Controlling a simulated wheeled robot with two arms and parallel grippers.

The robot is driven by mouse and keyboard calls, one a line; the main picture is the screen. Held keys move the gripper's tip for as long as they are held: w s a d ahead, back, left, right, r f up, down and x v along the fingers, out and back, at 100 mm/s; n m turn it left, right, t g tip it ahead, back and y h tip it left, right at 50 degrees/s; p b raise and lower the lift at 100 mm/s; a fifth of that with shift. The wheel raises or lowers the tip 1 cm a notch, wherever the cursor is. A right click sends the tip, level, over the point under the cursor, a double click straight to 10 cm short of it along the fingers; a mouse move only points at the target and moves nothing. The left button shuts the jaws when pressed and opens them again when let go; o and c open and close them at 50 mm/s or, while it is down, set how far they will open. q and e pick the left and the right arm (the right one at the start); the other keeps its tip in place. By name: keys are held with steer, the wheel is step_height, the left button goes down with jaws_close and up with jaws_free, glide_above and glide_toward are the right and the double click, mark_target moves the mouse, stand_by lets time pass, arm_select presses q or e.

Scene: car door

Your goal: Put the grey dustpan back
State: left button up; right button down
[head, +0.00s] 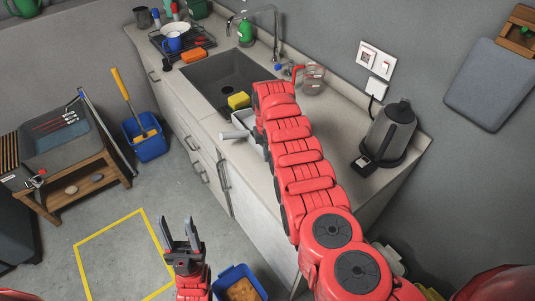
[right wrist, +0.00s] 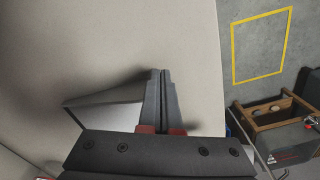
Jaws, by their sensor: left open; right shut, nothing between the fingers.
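A grey shape with a flat, bright side (right wrist: 105,110) lies on the pale counter beside my right gripper (right wrist: 163,85) in the right wrist view. It may be the dustpan, but my gripper body hides part of it. My right gripper's fingers are together with nothing between them, low over the counter near its front edge. In the head view, my right arm reaches over the counter, and its gripper (head: 235,134) is partly hidden by the arm. My left gripper (head: 182,230) is open and empty above the floor, near the yellow outline.
The counter (head: 345,140) holds a sink (head: 235,80), a yellow sponge (head: 238,100), a glass jug (head: 313,78) and a kettle (head: 390,132). Blue buckets (head: 150,143) (head: 240,286) stand on the floor. A wooden table (head: 85,180) stands left. The yellow-outlined floor (head: 122,262) is clear.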

stand_by(0.3)
steer(key=w+b, duration=0.1)
steer(key=b, duration=0.2)
steer(key=w+b, duration=0.1)
steer(key=b, duration=0.3)
steer(key=shift+a+f, duration=0.2)
steer(key=shift+f, duration=0.05)
steer(key=shift+r, duration=0.25)
steer(key=shift+w+r, duration=0.1)
steer(key=shift+r, duration=0.2)
